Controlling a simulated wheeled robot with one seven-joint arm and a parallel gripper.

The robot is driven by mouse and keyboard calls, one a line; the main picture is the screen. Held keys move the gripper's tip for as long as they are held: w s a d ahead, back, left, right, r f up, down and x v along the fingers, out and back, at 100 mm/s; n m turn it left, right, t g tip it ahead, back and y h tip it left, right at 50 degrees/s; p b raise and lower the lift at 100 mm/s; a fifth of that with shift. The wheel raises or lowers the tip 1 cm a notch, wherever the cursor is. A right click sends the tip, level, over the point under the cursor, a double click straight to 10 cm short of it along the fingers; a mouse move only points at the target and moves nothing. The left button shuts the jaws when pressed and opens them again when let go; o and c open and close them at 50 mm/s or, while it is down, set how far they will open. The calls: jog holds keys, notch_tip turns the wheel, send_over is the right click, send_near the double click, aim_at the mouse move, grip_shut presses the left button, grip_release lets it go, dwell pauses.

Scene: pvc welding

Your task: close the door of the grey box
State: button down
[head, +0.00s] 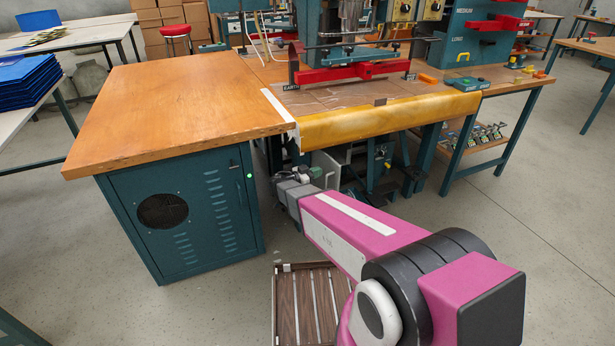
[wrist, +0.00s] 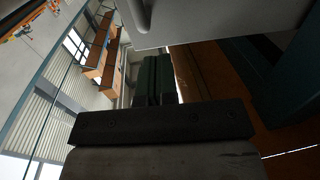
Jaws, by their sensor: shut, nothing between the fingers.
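A light grey panel (head: 326,168), which looks like part of the grey box, shows under the workbench just beyond my gripper. In the wrist view a grey surface (wrist: 215,20) with a curved handle fills the top, close to the fingers. I cannot tell how far the door stands open, and most of the box is hidden by the bench and my arm. My gripper (wrist: 156,62) is shut and empty, its two dark fingers side by side just below the grey surface. I cannot tell whether they touch it. In the head view my arm reaches under the bench edge.
A teal cabinet (head: 187,215) with a wooden top stands left of my gripper. The bench's yellow front edge (head: 390,120) overhangs the space, and teal legs (head: 430,160) stand to the right. Open concrete floor (head: 540,190) lies to the right.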

aim_at(333, 166)
jog(key=shift+x, duration=2.85)
